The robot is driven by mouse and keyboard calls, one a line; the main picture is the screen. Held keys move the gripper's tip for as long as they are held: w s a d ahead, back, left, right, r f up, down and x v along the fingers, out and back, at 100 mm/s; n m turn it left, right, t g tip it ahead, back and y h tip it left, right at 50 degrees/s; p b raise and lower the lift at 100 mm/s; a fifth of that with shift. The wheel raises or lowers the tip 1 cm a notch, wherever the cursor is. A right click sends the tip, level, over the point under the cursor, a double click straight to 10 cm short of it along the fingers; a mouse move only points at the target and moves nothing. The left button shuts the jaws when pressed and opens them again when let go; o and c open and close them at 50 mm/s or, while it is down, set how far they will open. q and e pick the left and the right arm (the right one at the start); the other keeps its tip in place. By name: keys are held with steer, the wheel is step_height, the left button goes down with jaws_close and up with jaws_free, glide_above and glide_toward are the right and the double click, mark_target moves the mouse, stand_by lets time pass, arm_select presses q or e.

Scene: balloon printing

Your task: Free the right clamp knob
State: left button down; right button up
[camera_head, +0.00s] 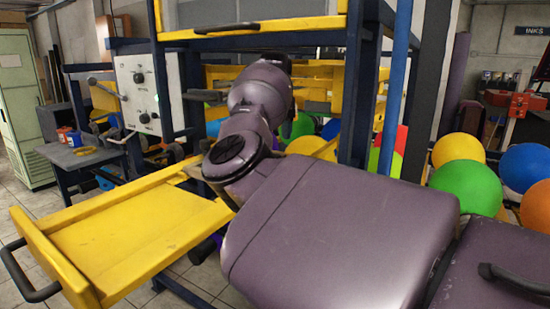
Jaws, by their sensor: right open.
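My right arm comes in from the lower right and bends up toward the dark blue and yellow printing machine (364,85). My right gripper (279,60) is at the arm's far end, in front of the machine's yellow inner part. It is open, but its fingers are mostly hidden behind my own wrist. I cannot make out the right clamp knob; my arm covers part of the machine's inside. I cannot tell whether the gripper touches anything there. My left gripper is not in view.
A yellow tray (140,235) with a black handle sticks out at the left front. A white control panel (139,93) with knobs is on the machine's left. Several balloons, including a green one (466,187), are at the right. A blue post (396,90) stands right of the machine.

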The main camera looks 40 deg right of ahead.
step_height(320, 180, down, 7)
steer(key=shift+r, duration=0.2)
stand_by(0.3)
steer(key=c, duration=0.9)
